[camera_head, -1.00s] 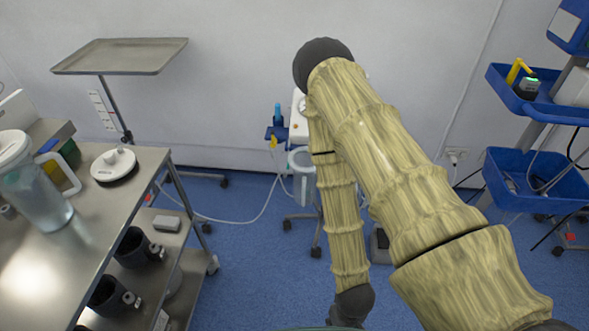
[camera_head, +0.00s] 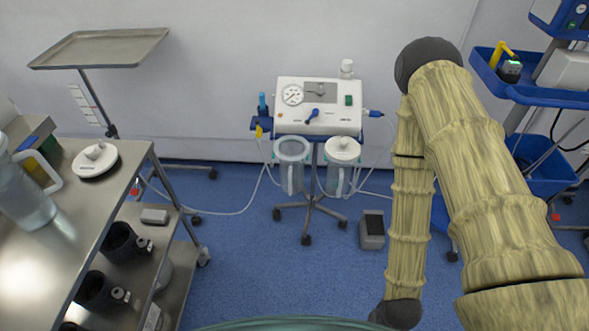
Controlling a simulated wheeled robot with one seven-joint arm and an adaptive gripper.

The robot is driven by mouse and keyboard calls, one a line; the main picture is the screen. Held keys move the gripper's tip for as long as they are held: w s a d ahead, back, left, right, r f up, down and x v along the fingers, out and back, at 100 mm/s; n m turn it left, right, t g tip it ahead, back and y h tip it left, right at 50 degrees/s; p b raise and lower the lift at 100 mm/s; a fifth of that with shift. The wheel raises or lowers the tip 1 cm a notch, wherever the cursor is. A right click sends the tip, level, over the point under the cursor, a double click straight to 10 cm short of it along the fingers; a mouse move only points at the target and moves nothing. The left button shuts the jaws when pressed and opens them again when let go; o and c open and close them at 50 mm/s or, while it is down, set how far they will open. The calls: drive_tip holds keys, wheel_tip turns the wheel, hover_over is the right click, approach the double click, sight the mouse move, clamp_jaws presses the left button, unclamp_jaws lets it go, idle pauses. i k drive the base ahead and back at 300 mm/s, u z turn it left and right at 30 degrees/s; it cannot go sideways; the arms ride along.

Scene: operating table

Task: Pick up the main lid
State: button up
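A white round lid (camera_head: 95,159) with a raised knob and a dark rim lies on the steel cart top (camera_head: 110,205) at the left, near its far right corner. I take it to be the main lid. Another white lid (camera_head: 342,148) sits on the right canister (camera_head: 338,180) of the suction unit in the middle. The left canister (camera_head: 291,170) looks open at the top. My arm stands at the right and bends down to the lower edge. My gripper is out of view, and nothing shows touching the lid on the cart.
A clear jug (camera_head: 25,195) stands left of the lid on the cart. Dark cups (camera_head: 122,243) sit on the shelf below. A steel tray stand (camera_head: 100,47) is behind. The suction unit (camera_head: 320,105) is on a wheeled stand. Blue trolley bins (camera_head: 545,165) are at the right. Blue floor lies open between.

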sight(94, 160)
drive_tip(key=u, duration=1.35)
drive_tip(key=k, duration=0.5)
drive_tip(key=z, duration=1.35)
drive_tip(key=i, duration=0.95)
drive_tip(key=u, duration=2.2)
